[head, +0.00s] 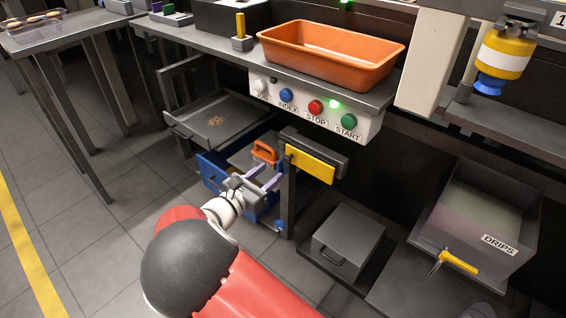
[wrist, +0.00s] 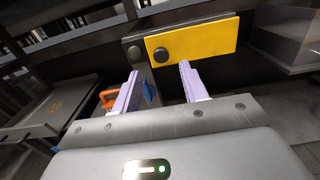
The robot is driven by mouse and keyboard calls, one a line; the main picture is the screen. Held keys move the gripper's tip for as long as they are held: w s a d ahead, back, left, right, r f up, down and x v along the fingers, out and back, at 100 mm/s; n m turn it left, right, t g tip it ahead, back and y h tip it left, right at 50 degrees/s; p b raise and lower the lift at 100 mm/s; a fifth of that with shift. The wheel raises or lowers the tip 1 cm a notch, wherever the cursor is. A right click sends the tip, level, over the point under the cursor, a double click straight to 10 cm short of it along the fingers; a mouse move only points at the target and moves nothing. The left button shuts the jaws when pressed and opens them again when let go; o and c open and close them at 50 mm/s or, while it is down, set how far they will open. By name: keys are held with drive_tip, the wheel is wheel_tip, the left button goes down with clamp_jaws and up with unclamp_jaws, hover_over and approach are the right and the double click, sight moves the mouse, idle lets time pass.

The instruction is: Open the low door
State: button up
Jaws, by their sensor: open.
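My gripper (head: 271,179) is open and empty, low under the counter. In the wrist view its two lavender fingers (wrist: 158,72) stand apart, with a dark upright post (wrist: 143,62) showing between them. A yellow bar (head: 310,164) is fixed near the top of that post by a round bolt; it also shows in the wrist view (wrist: 195,41), beyond the fingertips. A blue low frame or bin (head: 213,174) and an orange handle (head: 264,151) are beside the gripper. I cannot tell which panel is the low door; my arm hides part of this area.
An orange tub (head: 330,55) stands on the counter above a button panel (head: 317,108). A grey tray (head: 218,122) with crumbs is at left. A grey box with a handle (head: 348,240) and a DRIPS bin (head: 484,225) are at right. Floor at left is clear.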

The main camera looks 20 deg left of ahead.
sight(285, 160)
drive_tip(key=x, duration=0.6)
drive_tip(key=shift+s, duration=0.1)
clamp_jaws()
